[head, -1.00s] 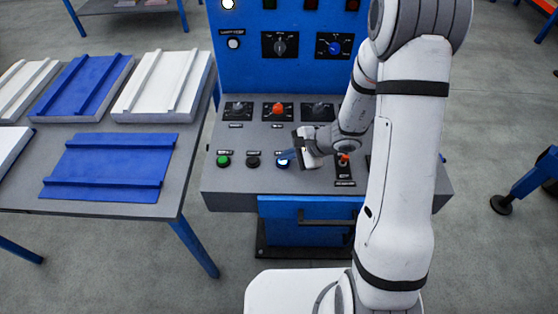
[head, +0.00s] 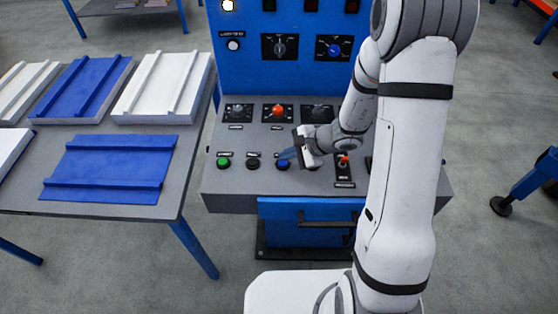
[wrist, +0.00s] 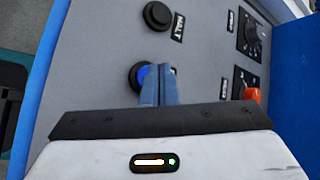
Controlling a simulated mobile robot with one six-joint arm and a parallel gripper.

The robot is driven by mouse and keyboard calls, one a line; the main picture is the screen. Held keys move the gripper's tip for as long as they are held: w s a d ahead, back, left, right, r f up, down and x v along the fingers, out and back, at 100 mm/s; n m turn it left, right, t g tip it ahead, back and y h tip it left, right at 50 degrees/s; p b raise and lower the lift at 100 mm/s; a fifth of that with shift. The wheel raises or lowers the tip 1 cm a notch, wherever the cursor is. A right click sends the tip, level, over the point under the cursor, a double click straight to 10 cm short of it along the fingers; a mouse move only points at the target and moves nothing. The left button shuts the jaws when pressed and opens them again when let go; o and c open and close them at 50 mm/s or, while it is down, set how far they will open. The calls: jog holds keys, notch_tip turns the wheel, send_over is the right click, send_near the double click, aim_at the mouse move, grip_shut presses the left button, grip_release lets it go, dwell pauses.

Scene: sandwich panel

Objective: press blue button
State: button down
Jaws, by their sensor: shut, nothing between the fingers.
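The blue button (head: 283,164) sits in the front row of the grey control panel (head: 225,190), right of a black button. It also shows in the wrist view (wrist: 143,76), partly covered by my fingers. My gripper (head: 285,155) is shut and empty, with its blue fingertips over the blue button. In the wrist view the closed fingers (wrist: 158,84) overlap the button's right part. I cannot tell whether the tips touch it.
A green button (head: 223,162) and a black button (head: 253,163) lie to the left. A toggle switch (head: 344,161) is close on the right. Rotary knobs and an orange-red knob (head: 278,111) stand behind. A table with blue and white panels (head: 110,168) is at left.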

aim_at(287, 163)
jog(key=shift+r, duration=0.15)
jog(key=shift+r+p, duration=1.55)
jog(key=shift+r, duration=0.9)
jog(key=shift+r, duration=0.2)
jog(key=s+d+r+n+h, duration=0.4)
jog(key=s+d+r+n, duration=0.2)
jog(key=s+r, duration=0.3)
jog(key=s+d+r+n+h, duration=0.4)
jog(key=s+d+r+n, duration=0.2)
jog(key=s+r, duration=0.3)
jog(key=shift+s+r+n+h, duration=0.3)
jog(key=shift+s+r+n, duration=0.1)
jog(key=shift+s+n, duration=0.1)
